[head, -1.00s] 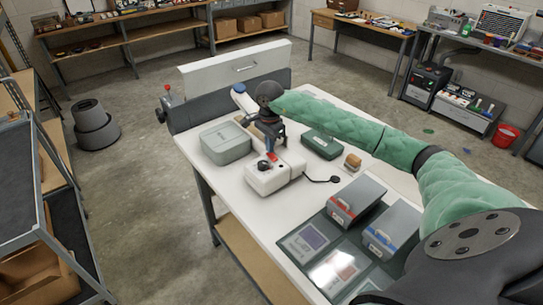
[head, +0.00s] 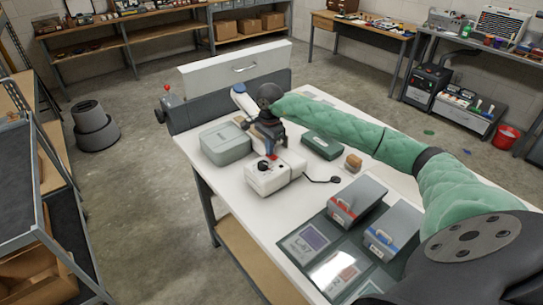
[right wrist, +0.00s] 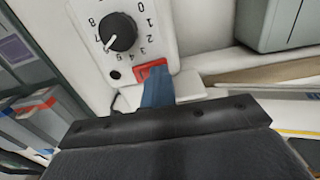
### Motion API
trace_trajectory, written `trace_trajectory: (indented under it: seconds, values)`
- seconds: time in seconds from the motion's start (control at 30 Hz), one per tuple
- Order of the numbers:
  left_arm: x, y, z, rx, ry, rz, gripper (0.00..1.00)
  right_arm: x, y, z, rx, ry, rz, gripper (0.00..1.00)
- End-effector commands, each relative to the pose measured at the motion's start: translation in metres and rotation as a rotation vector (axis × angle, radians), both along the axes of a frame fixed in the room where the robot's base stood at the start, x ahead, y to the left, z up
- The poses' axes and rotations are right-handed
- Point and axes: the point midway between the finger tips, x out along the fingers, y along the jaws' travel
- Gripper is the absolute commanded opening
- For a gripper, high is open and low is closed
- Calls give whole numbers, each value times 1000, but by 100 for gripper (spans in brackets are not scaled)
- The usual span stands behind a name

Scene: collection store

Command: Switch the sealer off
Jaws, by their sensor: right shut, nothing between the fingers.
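The sealer (head: 268,179) is a white box with a black dial on the white table. In the right wrist view its numbered dial (right wrist: 119,32) and red switch (right wrist: 151,68) show clearly. My right gripper (head: 271,151) is over the sealer's back part, pointing down. Its blue fingers (right wrist: 157,90) are shut and empty, with their tips right at the red switch and covering part of it. I cannot tell whether they press on it or which way the switch is tipped. My left gripper is not in view.
A grey-green case (head: 225,144) stands left of the sealer, and a dark green box (head: 322,145) stands behind it to the right. A black cable end (head: 334,180) and a small brown block (head: 353,162) lie to the right. Two grey boxes sit on the dark mat (head: 297,243) in front.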

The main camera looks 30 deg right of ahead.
Motion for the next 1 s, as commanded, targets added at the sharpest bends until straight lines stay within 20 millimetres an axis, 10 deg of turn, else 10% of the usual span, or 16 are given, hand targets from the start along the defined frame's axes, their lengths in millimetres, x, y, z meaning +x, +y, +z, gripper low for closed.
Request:
trace_trajectory:
  seconds: [1.0]
  values:
    - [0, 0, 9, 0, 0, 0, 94, 0, 0, 61, -1, 0, 0, 0]
